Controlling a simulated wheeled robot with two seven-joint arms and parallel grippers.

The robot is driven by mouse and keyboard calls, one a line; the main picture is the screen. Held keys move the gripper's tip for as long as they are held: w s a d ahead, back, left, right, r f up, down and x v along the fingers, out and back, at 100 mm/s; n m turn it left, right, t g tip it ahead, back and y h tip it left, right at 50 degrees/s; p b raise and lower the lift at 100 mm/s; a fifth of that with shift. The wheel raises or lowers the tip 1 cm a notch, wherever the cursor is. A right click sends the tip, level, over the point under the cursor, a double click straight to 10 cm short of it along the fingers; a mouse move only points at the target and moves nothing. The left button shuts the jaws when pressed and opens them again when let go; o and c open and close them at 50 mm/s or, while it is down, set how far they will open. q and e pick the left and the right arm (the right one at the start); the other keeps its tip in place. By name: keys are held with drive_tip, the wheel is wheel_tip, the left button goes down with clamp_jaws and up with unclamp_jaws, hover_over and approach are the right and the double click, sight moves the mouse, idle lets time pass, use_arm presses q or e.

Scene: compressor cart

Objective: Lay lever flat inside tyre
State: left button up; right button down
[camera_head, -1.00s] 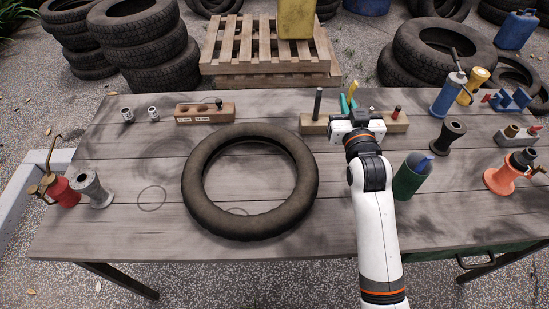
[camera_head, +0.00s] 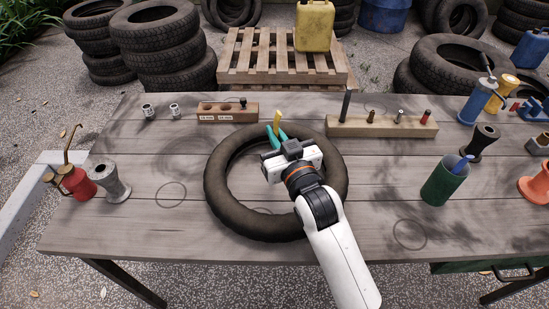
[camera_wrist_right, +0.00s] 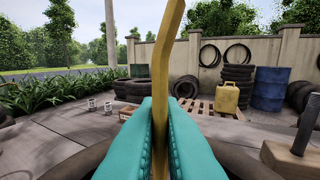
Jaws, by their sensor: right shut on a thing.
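The tyre (camera_head: 224,192) lies flat on the wooden table, its hole partly hidden by my right arm. My right gripper (camera_head: 276,134) has teal fingers and is over the far part of the tyre. It is shut on the yellow lever (camera_head: 277,119), which stands roughly upright. In the right wrist view the lever (camera_wrist_right: 161,70) rises between the two teal fingers, with a bend near its top. The lever's lower end is hidden, so I cannot tell how high it is above the table. My left gripper is not in view.
A wooden block with upright pegs (camera_head: 360,127) stands behind and right of the tyre. A smaller socket block (camera_head: 228,112) is at the back. A green cup (camera_head: 444,182) stands to the right, and a red oil can (camera_head: 74,182) at the left. The table's front left is clear.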

drive_tip(key=shift+f+b, duration=0.3)
drive_tip(key=shift+f, duration=2.1)
drive_tip(key=shift+f, duration=0.15)
drive_tip(key=c, duration=1.6)
unclamp_jaws()
drive_tip(key=shift+o, duration=0.2)
drive_tip(key=v, duration=1.2)
